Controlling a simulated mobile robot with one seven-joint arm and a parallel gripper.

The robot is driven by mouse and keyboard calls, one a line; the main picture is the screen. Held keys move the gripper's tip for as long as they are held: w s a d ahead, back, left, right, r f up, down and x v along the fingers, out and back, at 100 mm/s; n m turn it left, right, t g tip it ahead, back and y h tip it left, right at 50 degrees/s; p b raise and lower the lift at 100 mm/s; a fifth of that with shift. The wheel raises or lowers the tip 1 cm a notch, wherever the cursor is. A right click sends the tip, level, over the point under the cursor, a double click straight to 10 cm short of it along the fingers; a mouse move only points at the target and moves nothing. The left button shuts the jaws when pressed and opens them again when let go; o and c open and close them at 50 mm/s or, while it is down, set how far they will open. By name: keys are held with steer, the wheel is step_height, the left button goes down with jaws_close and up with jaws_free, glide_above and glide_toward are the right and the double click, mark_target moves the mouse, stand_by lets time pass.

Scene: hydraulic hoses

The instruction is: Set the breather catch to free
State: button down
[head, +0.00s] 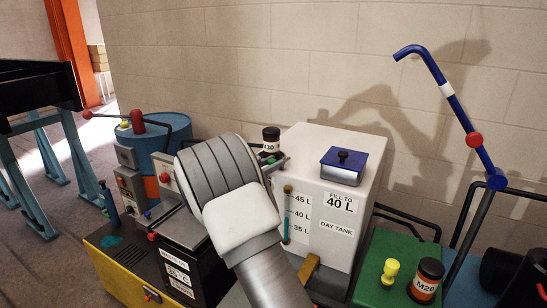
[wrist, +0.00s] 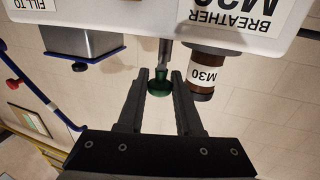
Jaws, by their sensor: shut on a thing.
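In the wrist view, which is upside down, a green knob (wrist: 159,86) on a grey stem sits under the edge of a white housing labelled BREATHER (wrist: 236,22). It appears to be the breather catch. My gripper (wrist: 161,77) has a black finger on either side of the knob and is shut on it. The white day tank (head: 322,150), marked FILL TO 40 L, stands just right of my arm. Which setting the catch is in cannot be told.
A brown M30 jar (wrist: 203,73) is close beside one finger; it also shows in the head view (head: 271,139). A blue box lid (head: 343,165) sits on the tank. An M20 jar (head: 426,280) and yellow fitting (head: 390,271) stand right. The wall is behind.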

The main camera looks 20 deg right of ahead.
steer(key=shift+w, duration=0.1)
stand_by(0.4)
steer(key=c, duration=0.6)
jaws_free()
steer(key=v, duration=1.7)
steer(key=shift+a+b, duration=0.3)
steer(key=shift+b, duration=0.05)
steer(key=shift+w+r, duration=0.1)
